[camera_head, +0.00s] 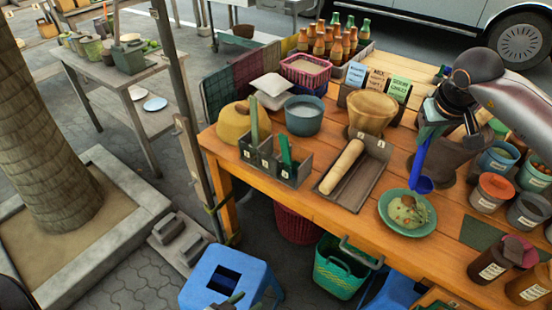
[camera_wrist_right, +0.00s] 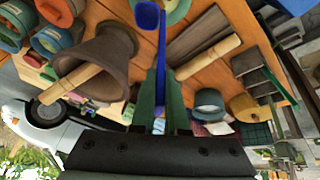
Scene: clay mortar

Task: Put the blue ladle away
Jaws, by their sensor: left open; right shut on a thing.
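The blue ladle (camera_head: 421,160) hangs from my right gripper (camera_head: 432,122), its bowl (camera_head: 424,185) down, beside the clay mortar (camera_head: 447,160) and above the green plate's far edge. In the right wrist view my right gripper (camera_wrist_right: 162,80) is shut on the ladle's handle, with the blue bowl (camera_wrist_right: 147,16) at the top of the picture. A dark holder (camera_head: 272,164) with labelled compartments stands at the table's left front. It holds upright green utensils (camera_head: 254,120).
A green plate (camera_head: 427,228) with food stands near the front edge. Left of it lies a dark tray (camera_head: 367,178) with a wooden roller. Labelled jars (camera_head: 491,192) crowd the right. A blue pot (camera_head: 304,123) and yellow lidded pot (camera_head: 233,127) stand behind the holder.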

